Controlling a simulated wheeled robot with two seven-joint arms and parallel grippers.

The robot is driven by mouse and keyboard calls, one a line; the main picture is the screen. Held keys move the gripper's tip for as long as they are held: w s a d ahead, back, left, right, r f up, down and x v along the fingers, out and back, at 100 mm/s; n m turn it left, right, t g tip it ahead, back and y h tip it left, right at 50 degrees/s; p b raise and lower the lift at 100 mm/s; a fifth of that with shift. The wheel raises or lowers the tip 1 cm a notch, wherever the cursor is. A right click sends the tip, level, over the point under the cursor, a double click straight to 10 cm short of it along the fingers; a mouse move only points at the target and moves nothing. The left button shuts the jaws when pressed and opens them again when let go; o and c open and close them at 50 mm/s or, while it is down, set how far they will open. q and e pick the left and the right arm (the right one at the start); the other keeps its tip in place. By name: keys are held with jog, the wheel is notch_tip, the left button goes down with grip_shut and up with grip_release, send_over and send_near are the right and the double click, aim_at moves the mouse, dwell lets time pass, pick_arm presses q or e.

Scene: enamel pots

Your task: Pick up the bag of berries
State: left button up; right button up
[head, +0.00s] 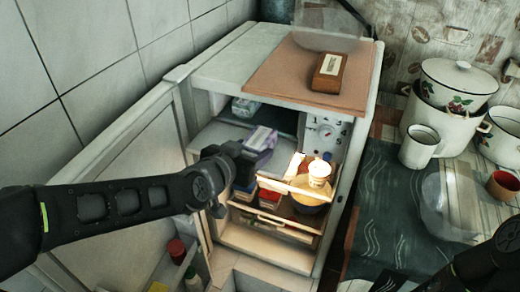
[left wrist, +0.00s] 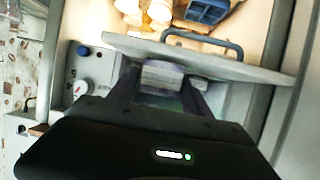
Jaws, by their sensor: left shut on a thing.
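A small purple-and-white package, apparently the bag of berries (head: 262,138), is at the upper compartment of the open fridge in the head view. My left gripper (head: 245,153) reaches in from the left and is shut on it. In the left wrist view the bag (left wrist: 162,76) sits between the two dark fingers of my left gripper (left wrist: 160,92), and only its near end shows. Part of my right arm shows at the lower right of the head view, but its gripper cannot be made out.
The fridge door (head: 115,165) stands open at left. Lit shelves with a pale-lidded jar (head: 318,173) lie below the compartment. A brown box (head: 328,72) rests on top of the fridge. An enamel pot (head: 458,80), a white mug (head: 418,147) and a brown cup (head: 503,185) stand at right.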

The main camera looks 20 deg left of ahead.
pick_arm(q)
jog(key=s+a+b, duration=0.2)
jog(key=s+b, duration=0.9)
jog(key=s, duration=0.5)
